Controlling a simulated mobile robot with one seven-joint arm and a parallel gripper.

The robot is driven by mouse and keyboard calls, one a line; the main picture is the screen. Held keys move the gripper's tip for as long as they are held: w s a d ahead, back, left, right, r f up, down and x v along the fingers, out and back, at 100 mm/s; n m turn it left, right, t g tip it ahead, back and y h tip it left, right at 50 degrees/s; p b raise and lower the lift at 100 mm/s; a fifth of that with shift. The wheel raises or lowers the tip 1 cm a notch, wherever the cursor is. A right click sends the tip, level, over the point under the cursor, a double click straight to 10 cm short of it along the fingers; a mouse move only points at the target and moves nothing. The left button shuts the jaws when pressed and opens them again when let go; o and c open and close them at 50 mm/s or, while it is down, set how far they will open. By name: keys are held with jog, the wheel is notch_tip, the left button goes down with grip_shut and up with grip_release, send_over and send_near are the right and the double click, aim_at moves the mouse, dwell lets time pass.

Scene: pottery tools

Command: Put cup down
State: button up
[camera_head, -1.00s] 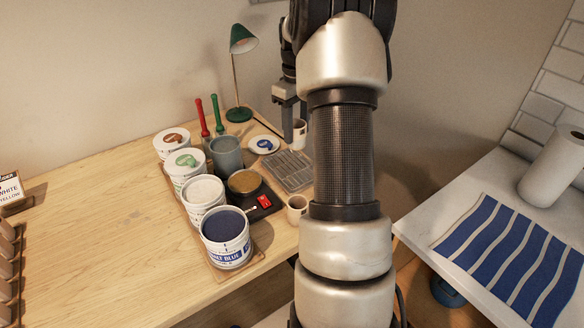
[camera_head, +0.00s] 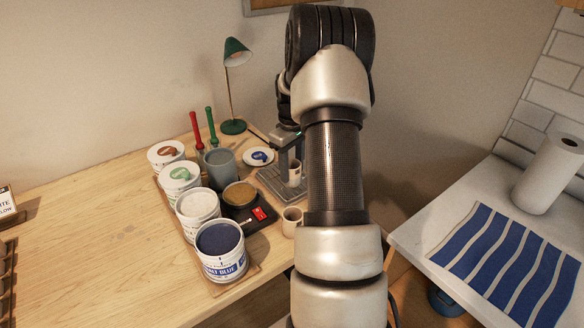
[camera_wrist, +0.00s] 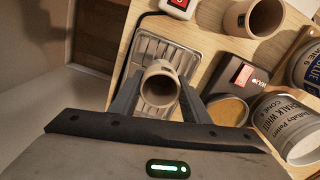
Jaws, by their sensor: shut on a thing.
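My gripper (camera_head: 288,146) is shut on a small cream cup (camera_head: 294,175). In the wrist view the cup (camera_wrist: 160,88) stands between the two fingers (camera_wrist: 158,98), its open mouth facing the camera. The cup is over the ribbed metal tray (camera_head: 270,183), towards its right part. The tray (camera_wrist: 148,47) also shows behind the cup in the wrist view. I cannot tell whether the cup's base touches the tray. A second cream cup (camera_head: 291,222) stands apart on the wooden table, near its front right edge.
A small plate (camera_head: 257,156) and a green lamp (camera_head: 233,126) are behind.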

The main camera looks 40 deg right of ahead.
jog(key=shift+f, duration=0.15)
jog(key=o, duration=1.2)
notch_tip(320, 180, up, 12)
jog(key=shift+r, duration=0.2)
